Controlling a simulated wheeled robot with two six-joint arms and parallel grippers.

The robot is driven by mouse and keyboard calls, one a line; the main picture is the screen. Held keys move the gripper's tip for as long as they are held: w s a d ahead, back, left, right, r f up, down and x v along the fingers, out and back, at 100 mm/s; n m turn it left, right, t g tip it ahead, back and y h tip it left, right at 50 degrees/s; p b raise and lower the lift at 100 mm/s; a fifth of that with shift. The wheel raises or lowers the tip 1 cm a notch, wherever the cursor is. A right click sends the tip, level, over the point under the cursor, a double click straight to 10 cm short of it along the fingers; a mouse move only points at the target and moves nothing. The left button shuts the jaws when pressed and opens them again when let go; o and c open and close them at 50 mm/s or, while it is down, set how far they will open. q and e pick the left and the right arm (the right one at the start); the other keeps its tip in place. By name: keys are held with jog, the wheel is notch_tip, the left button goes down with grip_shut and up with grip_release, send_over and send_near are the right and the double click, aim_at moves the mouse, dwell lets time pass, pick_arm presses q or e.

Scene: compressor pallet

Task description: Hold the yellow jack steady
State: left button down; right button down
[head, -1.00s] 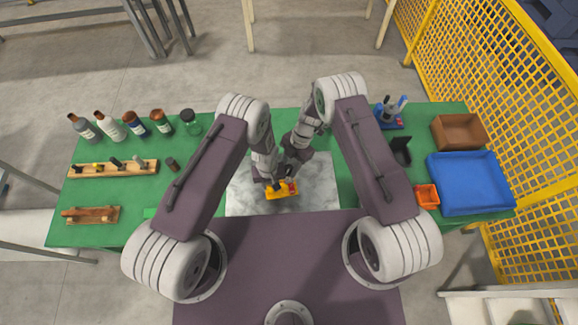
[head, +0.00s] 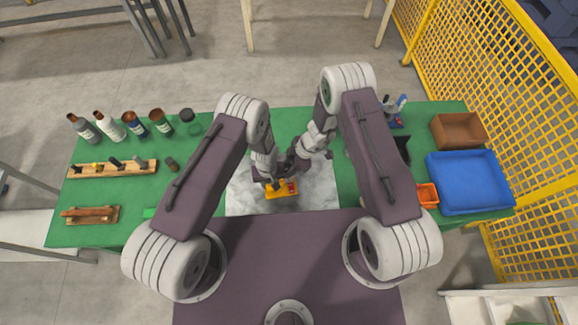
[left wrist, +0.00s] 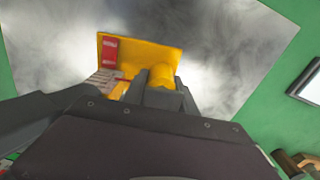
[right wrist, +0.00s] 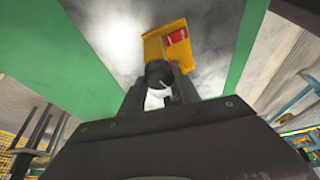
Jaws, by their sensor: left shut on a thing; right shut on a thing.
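The yellow jack (head: 284,194), with a red label, sits on the grey plate (head: 320,185) in the middle of the table. It also shows in the left wrist view (left wrist: 150,54) and in the right wrist view (right wrist: 186,56). My left gripper (head: 271,184) is shut on the jack; in the left wrist view its fingers close on a rounded yellow part. My right gripper (right wrist: 160,84) is shut on a dark round part (right wrist: 158,72) at the jack. In the head view my own arms partly hide both contacts.
Several bottles (head: 136,124), a wooden rack (head: 112,168) and a wooden block (head: 90,214) stand at the left. A blue tray (head: 468,182), a brown box (head: 459,130) and an orange bin (head: 428,195) are at the right. A yellow mesh fence (head: 470,60) stands beyond them.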

jog(key=shift+a+m, duration=0.1)
jog(key=shift+m, duration=0.2)
jog(key=c, duration=0.9)
grip_release()
jog(key=shift+o, duration=0.2)
jog(key=v, duration=1.2)
jog(key=shift+s, duration=0.2)
